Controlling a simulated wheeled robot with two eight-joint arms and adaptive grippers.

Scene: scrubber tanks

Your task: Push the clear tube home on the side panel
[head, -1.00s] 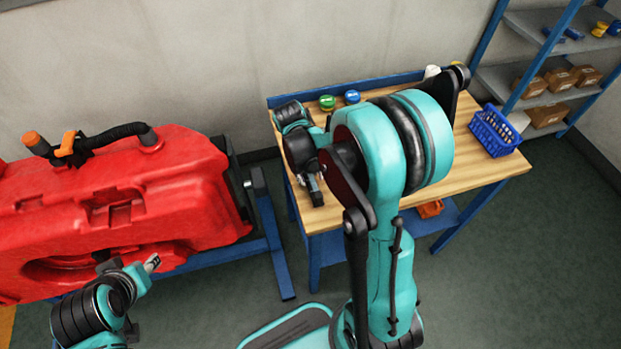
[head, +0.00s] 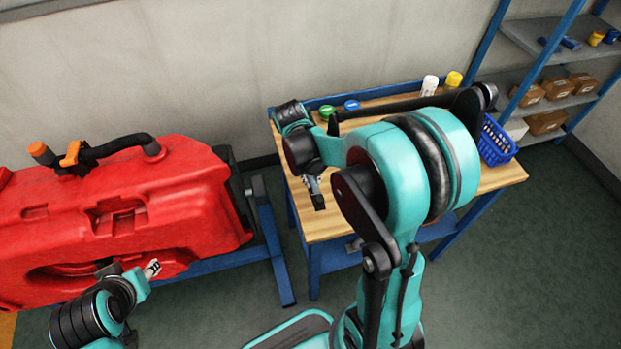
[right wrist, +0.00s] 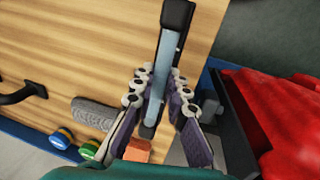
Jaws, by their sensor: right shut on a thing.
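My right gripper (right wrist: 159,84) is shut on the clear tube (right wrist: 160,62), a pale blue see-through bar with dark ends, seen in the right wrist view. The tube's far end stands out past the fingertips. In the head view the right gripper (head: 314,188) is over the left side of the wooden bench, and the tube is hardly visible there. The red tank (head: 190,190) stands left of it, with a clear gap between. My left gripper (head: 152,268) is in front of the tank's lower part; its jaws are too small to read. I cannot make out a tube seat on the tank's side.
The bench (head: 330,228) carries green (head: 326,110) and blue (head: 351,104) caps at its back edge. White (head: 429,85) and yellow (head: 453,80) bottles and a blue basket (head: 495,142) are farther right. An orange block (right wrist: 137,150) shows in the right wrist view.

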